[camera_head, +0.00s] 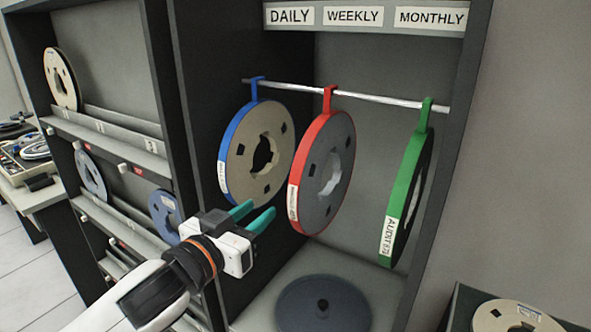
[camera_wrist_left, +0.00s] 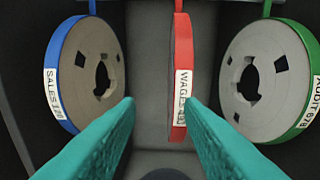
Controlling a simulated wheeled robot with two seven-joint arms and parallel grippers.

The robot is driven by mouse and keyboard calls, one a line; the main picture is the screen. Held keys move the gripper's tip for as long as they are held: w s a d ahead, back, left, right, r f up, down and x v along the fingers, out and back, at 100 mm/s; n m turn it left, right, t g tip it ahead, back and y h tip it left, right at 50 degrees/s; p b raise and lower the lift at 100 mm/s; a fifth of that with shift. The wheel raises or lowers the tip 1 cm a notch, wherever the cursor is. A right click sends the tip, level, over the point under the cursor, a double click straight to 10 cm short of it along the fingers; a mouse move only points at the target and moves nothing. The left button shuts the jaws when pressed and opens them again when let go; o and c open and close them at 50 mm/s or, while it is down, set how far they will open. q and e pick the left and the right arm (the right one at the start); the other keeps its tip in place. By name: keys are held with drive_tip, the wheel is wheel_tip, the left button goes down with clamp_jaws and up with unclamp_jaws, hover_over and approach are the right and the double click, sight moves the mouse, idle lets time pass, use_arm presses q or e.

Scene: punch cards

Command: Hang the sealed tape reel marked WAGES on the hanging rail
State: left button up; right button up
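The red-rimmed reel (camera_head: 325,170), whose label reads WAGES in the left wrist view (camera_wrist_left: 180,55), hangs by its red hook from the metal hanging rail (camera_head: 380,98). It is the middle one of three hanging reels, under the WEEKLY sign (camera_head: 353,16). My left gripper (camera_head: 258,212) is open and empty, with its green fingers pointing at the red reel's front edge from just in front. In the left wrist view the reel shows edge-on beyond the fingers (camera_wrist_left: 160,104), nearer the right finger. I cannot tell whether that finger touches it. My right gripper is out of view.
A blue-rimmed SALES reel (camera_head: 262,155) hangs left of it and a green-rimmed AUDIT reel (camera_head: 408,195) right. A dark reel (camera_head: 322,303) lies on the cabinet floor. A shelf rack (camera_head: 120,150) with reels stands left. Another reel (camera_head: 515,317) lies at bottom right.

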sight(294, 181)
use_arm(q)
wheel_tip(294, 181, up, 3)
drive_tip(key=s+h, duration=0.1)
drive_tip(key=s, duration=0.2)
drive_tip(key=shift+m, duration=0.4)
drive_tip(key=x, duration=1)
drive_tip(key=shift+s+d, duration=0.15)
drive_tip(key=shift+d, duration=0.2)
drive_tip(key=shift+p+x, duration=0.35)
drive_tip(key=shift+x, duration=0.9)
drive_tip(key=shift+f, duration=0.1)
clamp_jaws()
